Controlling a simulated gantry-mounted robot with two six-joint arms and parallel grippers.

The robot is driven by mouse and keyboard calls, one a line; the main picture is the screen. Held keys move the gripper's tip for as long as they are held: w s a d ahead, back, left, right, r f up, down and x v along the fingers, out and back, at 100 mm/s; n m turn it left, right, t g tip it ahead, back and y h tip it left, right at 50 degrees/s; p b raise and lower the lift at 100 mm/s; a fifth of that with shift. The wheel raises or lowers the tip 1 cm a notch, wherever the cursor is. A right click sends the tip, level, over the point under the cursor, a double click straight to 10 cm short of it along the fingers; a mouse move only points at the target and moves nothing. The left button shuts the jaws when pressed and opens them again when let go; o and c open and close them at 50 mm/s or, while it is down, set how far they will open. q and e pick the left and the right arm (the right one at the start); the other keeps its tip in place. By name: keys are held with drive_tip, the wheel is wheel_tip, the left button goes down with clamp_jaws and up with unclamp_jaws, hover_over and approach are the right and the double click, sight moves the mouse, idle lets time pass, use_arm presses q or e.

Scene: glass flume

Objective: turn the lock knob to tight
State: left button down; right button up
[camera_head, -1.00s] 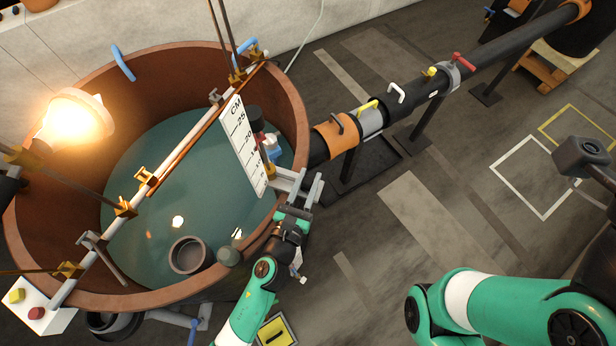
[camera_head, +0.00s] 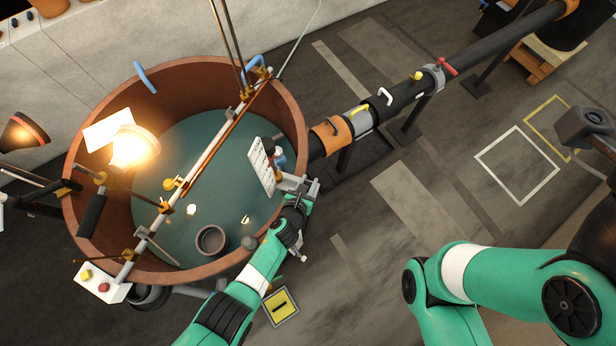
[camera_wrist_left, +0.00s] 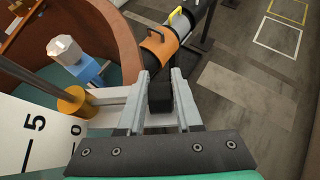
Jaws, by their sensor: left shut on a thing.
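My left gripper (camera_head: 306,188) is at the right rim of the round brown tank (camera_head: 88,128), beside the white scale board. In the left wrist view its two grey fingers (camera_wrist_left: 160,92) are shut on a small black block (camera_wrist_left: 160,97). This block appears to be the lock knob, but no tight or loose marking shows on it. The white scale board (camera_head: 261,166) stands at the tank's right side; its lower numbers also show in the left wrist view (camera_wrist_left: 30,132). A brass fitting (camera_wrist_left: 76,102) sits left of the fingers. My right gripper is not in view.
A black pipe (camera_head: 405,96) with an orange collar (camera_head: 327,136) runs from the tank to the upper right. A rail (camera_head: 205,150) crosses the tank. A lit lamp (camera_head: 133,147) hangs at the left. The floor right of the tank is largely clear.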

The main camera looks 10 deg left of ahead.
use_arm(q)
drive_tip(key=shift+f+g, duration=0.1)
drive_tip(key=shift+g, duration=0.2)
drive_tip(key=c, duration=0.6)
unclamp_jaws()
